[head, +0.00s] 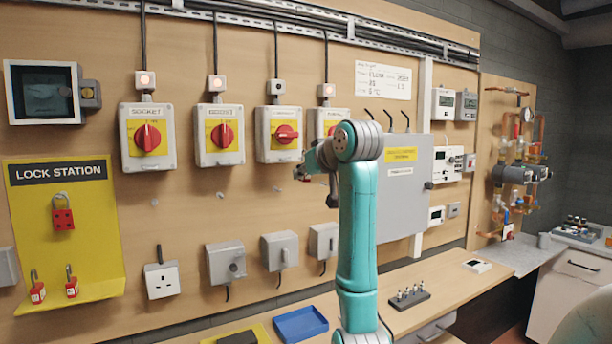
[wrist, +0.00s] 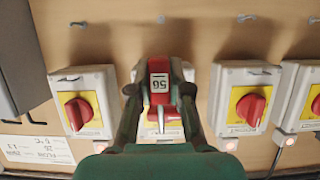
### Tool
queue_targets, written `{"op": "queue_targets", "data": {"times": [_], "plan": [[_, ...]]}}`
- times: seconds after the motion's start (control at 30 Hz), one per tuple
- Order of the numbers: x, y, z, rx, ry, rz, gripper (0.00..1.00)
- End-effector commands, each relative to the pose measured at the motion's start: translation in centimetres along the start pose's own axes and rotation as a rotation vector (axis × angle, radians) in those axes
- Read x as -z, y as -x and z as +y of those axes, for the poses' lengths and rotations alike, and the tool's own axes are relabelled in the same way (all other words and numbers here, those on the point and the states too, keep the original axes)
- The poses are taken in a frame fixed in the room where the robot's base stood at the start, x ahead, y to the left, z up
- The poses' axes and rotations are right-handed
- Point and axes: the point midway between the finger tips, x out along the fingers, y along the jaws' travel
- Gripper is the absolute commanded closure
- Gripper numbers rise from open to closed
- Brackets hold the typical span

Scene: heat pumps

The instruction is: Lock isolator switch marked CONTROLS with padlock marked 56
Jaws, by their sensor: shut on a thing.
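My gripper (wrist: 160,105) is shut on a red padlock (wrist: 159,72) with a white label reading 56, upside down in the wrist view. In the head view my gripper (head: 308,170) is below and right of the third isolator (head: 277,148), whose red handle lies sideways. In the wrist view, the padlock and fingers hide much of the yellow-plated isolator (wrist: 177,128) behind them. I cannot tell whether the padlock touches it. The fourth isolator (head: 318,121) is partly behind my arm in the head view. No label legibly reads CONTROLS. The first isolator (head: 149,165) is marked SOCKET.
The yellow lock station (head: 100,240) at left holds several red padlocks. A grey cabinet (head: 402,205) stands right of the isolators. Grey boxes (head: 225,262) and a socket (head: 162,280) sit lower on the board. A blue tray (head: 300,324) lies on the bench.

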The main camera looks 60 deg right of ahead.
Motion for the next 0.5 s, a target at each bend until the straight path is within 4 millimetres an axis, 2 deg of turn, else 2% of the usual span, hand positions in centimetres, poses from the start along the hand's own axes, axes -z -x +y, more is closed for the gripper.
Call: {"op": "queue_targets", "data": {"times": [0.5], "plan": [[1.7,-4.1,0.0,0.000,0.000,-0.001,1.00]]}}
